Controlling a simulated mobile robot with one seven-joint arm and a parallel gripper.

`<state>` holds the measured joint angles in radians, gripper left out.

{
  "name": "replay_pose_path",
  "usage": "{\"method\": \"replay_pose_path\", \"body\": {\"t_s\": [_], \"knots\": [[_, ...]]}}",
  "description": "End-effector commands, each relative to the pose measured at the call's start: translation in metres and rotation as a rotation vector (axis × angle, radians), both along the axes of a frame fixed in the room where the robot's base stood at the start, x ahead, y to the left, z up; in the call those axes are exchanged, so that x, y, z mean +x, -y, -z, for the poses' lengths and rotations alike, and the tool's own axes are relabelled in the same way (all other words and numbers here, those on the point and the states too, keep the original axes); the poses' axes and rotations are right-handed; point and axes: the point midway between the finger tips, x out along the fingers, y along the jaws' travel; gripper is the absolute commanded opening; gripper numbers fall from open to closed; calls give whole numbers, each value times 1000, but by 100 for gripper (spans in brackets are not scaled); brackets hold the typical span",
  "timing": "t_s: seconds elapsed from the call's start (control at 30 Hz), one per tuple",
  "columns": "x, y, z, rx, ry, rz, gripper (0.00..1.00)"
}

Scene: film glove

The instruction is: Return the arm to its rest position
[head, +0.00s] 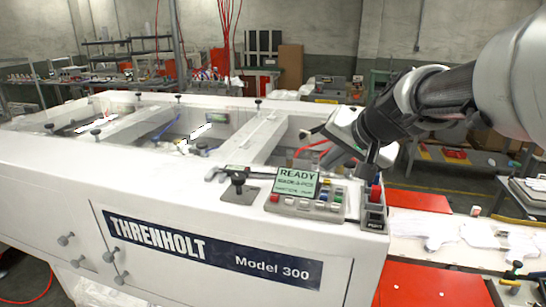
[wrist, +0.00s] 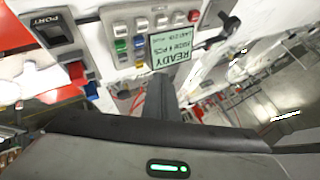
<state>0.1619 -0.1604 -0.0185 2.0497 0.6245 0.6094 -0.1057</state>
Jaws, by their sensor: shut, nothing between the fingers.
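My arm (head: 420,105) reaches in from the right in the head view. My gripper (head: 370,165) hangs above the right end of the machine's control panel (head: 318,207), close to the red-topped switch block. In the wrist view my gripper (wrist: 163,90) shows as a single dark shape, its fingers together and nothing between them. The panel's display (head: 296,182) reads READY, and it shows upside down in the wrist view (wrist: 174,46). I cannot tell how far the fingertips are from the panel surface.
The white Threnholt Model 300 machine (head: 80,185) fills the left and middle. A black-knobbed lever (head: 238,183) stands left of the display. A red switch (head: 375,192) sits above the PORT label. A white belt with gloves (head: 470,236) runs right. Open air lies above the machine.

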Motion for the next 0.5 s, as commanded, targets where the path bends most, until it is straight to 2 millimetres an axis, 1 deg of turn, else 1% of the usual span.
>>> {"method": "replay_pose_path", "body": {"t_s": [0.07,0.13,0.17,0.27,0.3,0.33,0.37,0.4,0.5], "knots": [[-3,-1,-1,-5,-1,-6,0],[-17,-7,-3,-28,-10,-30,0],[-27,-10,-5,-44,-16,-48,0],[-77,-22,-4,-134,-54,-129,0],[-101,-25,-2,-181,-73,-165,0],[-118,-26,1,-215,-89,-190,0],[-135,-26,4,-251,-104,-214,0],[-156,-25,9,-298,-126,-241,0],[-199,-18,22,-399,-168,-291,0]]}}
